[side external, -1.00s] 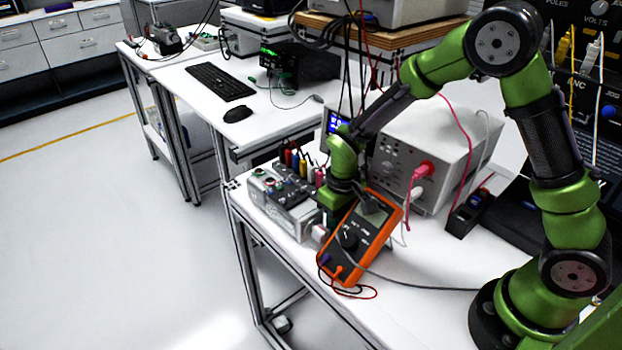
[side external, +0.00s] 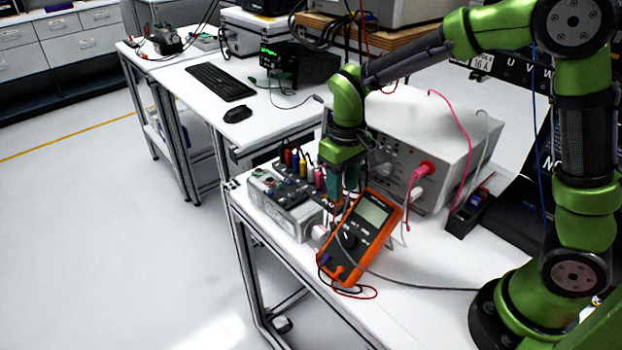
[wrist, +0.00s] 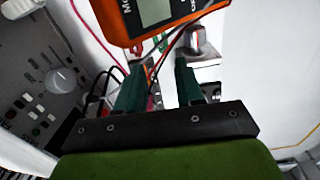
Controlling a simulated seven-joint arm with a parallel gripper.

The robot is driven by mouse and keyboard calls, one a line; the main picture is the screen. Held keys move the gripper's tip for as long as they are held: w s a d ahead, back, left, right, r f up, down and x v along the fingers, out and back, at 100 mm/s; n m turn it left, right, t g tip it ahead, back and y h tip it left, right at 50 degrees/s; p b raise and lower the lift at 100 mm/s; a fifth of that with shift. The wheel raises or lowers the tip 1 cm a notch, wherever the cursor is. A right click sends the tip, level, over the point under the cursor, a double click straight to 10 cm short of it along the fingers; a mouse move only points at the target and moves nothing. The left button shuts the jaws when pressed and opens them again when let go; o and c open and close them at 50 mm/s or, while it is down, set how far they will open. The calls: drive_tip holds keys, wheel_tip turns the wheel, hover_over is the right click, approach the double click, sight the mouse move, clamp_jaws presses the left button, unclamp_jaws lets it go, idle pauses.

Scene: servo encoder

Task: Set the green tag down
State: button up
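My gripper (side external: 342,188) hangs above the white bench, behind the orange multimeter (side external: 362,238) and beside the grey control box (side external: 284,203). In the wrist view its two dark green fingers (wrist: 160,72) stand apart with nothing held between them. Beyond the fingertips a small green piece (wrist: 162,43) lies low among the cables, beside the multimeter; it looks like the green tag, but is too small and partly covered to be sure. I cannot make out the tag in the side view.
A white instrument (side external: 440,145) with a pink plug stands right behind the gripper. A grey cable (side external: 415,285) and a red lead run over the bench front. The bench right of the multimeter is mostly clear.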

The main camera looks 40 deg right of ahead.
drive_tip(key=s+r+t, duration=0.1)
drive_tip(key=s+r, duration=0.1)
drive_tip(key=r, duration=0.1)
drive_tip(key=s+d+r+m+t+y, duration=0.1)
drive_tip(key=s+r, duration=0.1)
drive_tip(key=r, duration=0.1)
drive_tip(key=s+d+r+t, duration=0.1)
drive_tip(key=s+r, duration=0.1)
drive_tip(key=r, duration=0.1)
drive_tip(key=shift+s+r+m, duration=0.1)
drive_tip(key=shift+r+m, duration=0.2)
drive_tip(key=shift+m, duration=0.1)
drive_tip(key=s+d+r+m+t+y, duration=0.1)
drive_tip(key=s+r+m+t, duration=0.1)
drive_tip(key=s, duration=0.6)
drive_tip(key=shift+s+d+r+t, duration=0.25)
drive_tip(key=shift+s+r+t, duration=0.15)
drive_tip(key=shift+r+t, duration=0.55)
drive_tip(key=shift+f, duration=0.15)
